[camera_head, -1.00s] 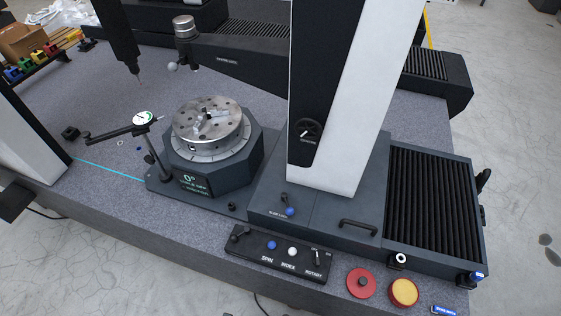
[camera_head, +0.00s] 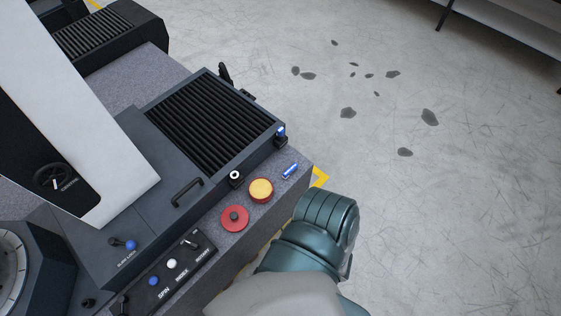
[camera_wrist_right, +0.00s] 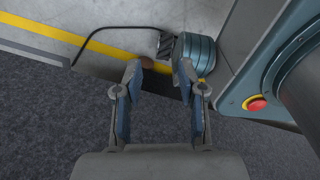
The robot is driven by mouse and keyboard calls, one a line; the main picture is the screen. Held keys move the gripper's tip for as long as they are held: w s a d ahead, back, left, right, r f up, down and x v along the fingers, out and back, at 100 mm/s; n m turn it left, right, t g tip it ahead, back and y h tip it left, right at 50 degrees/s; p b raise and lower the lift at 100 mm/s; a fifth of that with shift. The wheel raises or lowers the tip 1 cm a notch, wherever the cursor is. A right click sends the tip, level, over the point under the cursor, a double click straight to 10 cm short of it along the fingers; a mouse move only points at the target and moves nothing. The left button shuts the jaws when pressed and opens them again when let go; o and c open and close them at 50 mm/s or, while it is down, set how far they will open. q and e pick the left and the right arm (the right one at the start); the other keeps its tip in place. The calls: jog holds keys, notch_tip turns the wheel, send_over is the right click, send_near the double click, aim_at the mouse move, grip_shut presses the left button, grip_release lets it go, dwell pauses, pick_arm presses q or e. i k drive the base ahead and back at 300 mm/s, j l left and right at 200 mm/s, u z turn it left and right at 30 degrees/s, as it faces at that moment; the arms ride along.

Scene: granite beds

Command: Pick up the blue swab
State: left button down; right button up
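A small blue stick-like item with white marks (camera_head: 290,170) lies on the granite bed near its front right corner in the head view. It may be the blue swab, but it is too small to be sure. Another small blue piece (camera_head: 281,131) shows at the dark machine's corner. My right gripper (camera_wrist_right: 160,72) is open and empty in the wrist view, its fingers apart, over the grey floor and bed edge. The swab is not seen between the fingers. In the head view my right arm reaches in from below, its hand hidden. My left gripper is not in view.
A yellow round pad (camera_head: 261,190) and a red disc (camera_head: 235,218) sit beside the blue item. A small dark holder with a white ring (camera_head: 235,176) is nearby. A control panel (camera_head: 168,272) is at lower left. Open floor (camera_head: 430,200) lies to the right.

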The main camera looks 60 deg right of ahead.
aim_at(285, 174)
jog(key=z, duration=0.5)
jog(key=k+l+z, duration=0.1)
jog(key=z, duration=0.35)
jog(key=l+z, duration=0.15)
jog(key=z, duration=0.35)
jog(key=l+z, duration=0.1)
jog(key=z, duration=0.4)
